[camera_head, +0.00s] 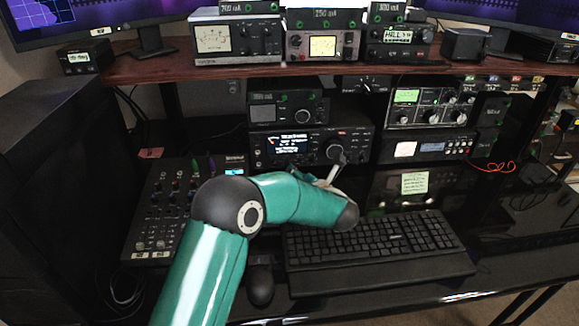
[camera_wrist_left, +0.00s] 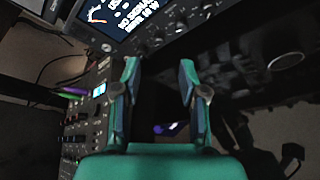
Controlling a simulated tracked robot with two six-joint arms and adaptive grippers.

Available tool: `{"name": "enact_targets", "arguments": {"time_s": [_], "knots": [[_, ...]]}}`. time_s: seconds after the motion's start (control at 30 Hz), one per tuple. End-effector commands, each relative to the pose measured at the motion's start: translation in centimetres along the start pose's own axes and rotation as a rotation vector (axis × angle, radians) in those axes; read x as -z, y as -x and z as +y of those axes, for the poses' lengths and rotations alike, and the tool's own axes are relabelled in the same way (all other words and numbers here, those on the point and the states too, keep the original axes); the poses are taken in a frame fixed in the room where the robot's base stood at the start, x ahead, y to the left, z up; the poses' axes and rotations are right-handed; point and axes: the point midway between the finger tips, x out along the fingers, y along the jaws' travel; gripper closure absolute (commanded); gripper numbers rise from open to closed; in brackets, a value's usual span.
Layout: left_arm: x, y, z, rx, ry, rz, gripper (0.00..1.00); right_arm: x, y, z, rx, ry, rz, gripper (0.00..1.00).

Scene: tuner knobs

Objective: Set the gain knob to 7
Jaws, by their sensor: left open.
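The radio (camera_head: 290,147) with a lit display stands on the lower shelf, with a large dark knob (camera_head: 334,150) on its right side. The radio's display also shows at the top of the left wrist view (camera_wrist_left: 118,15). I cannot read which knob is marked gain. My left gripper (camera_head: 335,166) is just in front of and below that large knob, partly hidden by my teal arm. In the left wrist view my left gripper (camera_wrist_left: 160,78) is open, with nothing between its fingers. My right gripper is in neither view.
A mixer panel (camera_head: 170,210) with many small knobs lies at left. A keyboard (camera_head: 370,240) and a mouse (camera_head: 260,285) are on the desk below my arm. More radios (camera_head: 430,108) stand at right, and metered units (camera_head: 237,39) line the upper shelf (camera_head: 160,68).

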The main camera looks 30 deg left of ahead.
Motion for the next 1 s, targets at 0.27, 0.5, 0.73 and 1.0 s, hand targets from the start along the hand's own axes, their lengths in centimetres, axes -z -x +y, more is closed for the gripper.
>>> {"name": "enact_targets", "arguments": {"time_s": [0.27, 0.5, 0.73, 1.0], "knots": [[0.0, -5.2, -0.1, 0.000, -0.002, 0.000, 0.57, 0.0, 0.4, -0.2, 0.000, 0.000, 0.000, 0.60], [-0.1, -7.1, -0.1, 0.001, -0.002, -0.001, 0.57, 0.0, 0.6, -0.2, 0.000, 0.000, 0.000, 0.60], [-0.1, -7.2, -0.1, 0.001, -0.003, -0.002, 0.57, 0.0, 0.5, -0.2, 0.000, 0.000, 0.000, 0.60], [-0.1, -7.2, -0.1, 0.002, -0.003, -0.002, 0.91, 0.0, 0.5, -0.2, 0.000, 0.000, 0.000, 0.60]]}}
